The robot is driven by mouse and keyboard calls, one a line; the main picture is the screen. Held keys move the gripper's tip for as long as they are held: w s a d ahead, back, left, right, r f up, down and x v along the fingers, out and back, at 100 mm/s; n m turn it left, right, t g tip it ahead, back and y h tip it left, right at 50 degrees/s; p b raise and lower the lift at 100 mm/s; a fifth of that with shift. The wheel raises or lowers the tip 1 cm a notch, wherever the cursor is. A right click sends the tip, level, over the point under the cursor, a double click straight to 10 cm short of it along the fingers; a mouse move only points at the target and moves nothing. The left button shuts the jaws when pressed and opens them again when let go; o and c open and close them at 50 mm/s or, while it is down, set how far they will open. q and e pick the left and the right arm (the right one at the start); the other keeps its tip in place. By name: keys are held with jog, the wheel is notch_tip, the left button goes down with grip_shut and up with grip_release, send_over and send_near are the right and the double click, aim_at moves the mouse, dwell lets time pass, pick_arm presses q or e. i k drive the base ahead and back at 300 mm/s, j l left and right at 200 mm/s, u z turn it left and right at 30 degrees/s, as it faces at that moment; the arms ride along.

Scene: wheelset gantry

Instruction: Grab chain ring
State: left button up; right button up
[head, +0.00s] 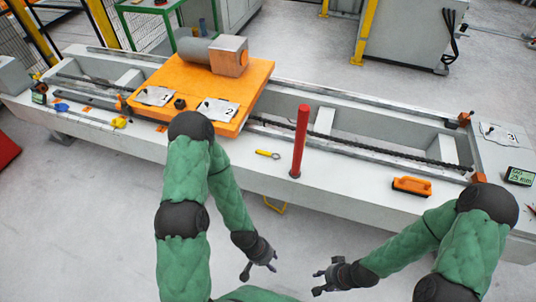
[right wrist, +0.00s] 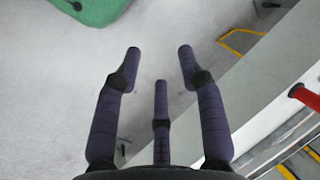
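A dark chain (head: 400,155) runs along the slot of the long grey bench, from the orange carriage to the right end. I cannot make out a separate chain ring on it. A yellow tool with a small ring at one end (head: 267,154) lies on the bench top left of the red post. My left gripper (head: 259,271) is open and empty in front of the bench. My right gripper (head: 318,281) is open and empty, right of it; its fingers (right wrist: 160,65) are spread over floor.
The grey bench (head: 345,190) spans the view. The orange carriage (head: 180,85) bears a cylinder-and-block part and paper sheets. A red post (head: 299,140) stands upright mid-bench. An orange brush-like block (head: 412,186) lies to the right. The floor between the grippers and bench is mostly clear.

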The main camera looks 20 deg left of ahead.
aim_at(266, 153)
jog(key=i+j+u, duration=0.7)
jog(key=j, duration=0.15)
jog(key=i+j+u, duration=0.2)
jog(key=j+u, duration=0.15)
